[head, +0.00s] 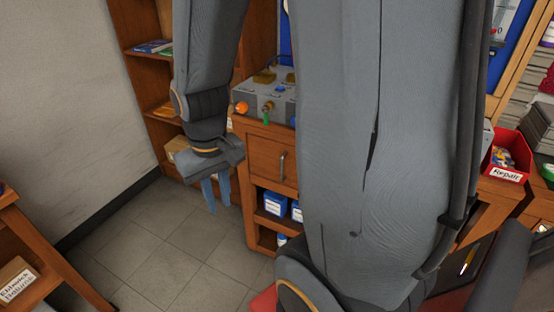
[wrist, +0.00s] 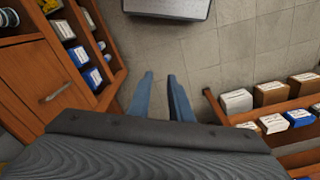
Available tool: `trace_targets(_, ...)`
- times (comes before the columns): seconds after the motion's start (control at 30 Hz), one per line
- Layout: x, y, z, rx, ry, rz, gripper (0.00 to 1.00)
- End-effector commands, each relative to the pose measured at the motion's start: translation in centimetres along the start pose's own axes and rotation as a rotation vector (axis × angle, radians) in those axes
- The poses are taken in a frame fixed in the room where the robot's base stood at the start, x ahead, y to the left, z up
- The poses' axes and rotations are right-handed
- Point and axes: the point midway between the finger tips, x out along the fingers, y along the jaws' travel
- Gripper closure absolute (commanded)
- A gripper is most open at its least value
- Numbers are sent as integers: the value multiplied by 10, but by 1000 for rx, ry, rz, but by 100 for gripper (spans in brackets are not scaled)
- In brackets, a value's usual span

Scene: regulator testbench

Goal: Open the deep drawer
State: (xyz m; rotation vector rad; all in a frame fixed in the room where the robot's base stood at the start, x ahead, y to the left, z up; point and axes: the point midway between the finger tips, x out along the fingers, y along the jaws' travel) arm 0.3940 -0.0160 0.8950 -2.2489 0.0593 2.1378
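A wooden front (head: 262,156) with a metal bar handle (head: 282,166) is in the bench, under the grey testbench unit. It looks closed, and I cannot tell if it is the deep drawer. It also shows at the left of the wrist view (wrist: 25,75), with its handle (wrist: 56,92). My gripper (head: 216,196) points down, left of this front in the head view and apart from the handle. Its two blue fingers (wrist: 160,77) have an empty gap between them in the wrist view. My arm hides much of the bench's middle.
Open shelves (head: 272,217) with blue-and-white boxes lie below the wooden front. A red Repair bin (head: 506,174) stands at the right. A low wooden shelf (head: 45,262) with a labelled box is at the left. Tiled floor (head: 150,240) between is clear.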

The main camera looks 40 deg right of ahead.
Motion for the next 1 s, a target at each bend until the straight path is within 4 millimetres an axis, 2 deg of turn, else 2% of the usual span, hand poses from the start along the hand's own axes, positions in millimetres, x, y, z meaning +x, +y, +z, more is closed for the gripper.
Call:
trace_targets(0.17,10,59,-56,143,76,15,82)
trace_targets(0.3,30,124,-94,265,154,37,82)
trace_targets(0.43,52,186,-115,369,221,62,82)
trace_targets(0.5,64,217,-120,417,253,75,82)
trace_targets(0.6,78,252,-123,470,291,92,82)
trace_targets(0.7,88,275,-123,504,316,104,82)
trace_targets(0.8,94,288,-123,522,331,112,82)
trace_targets(1.0,107,294,-127,527,336,114,82)
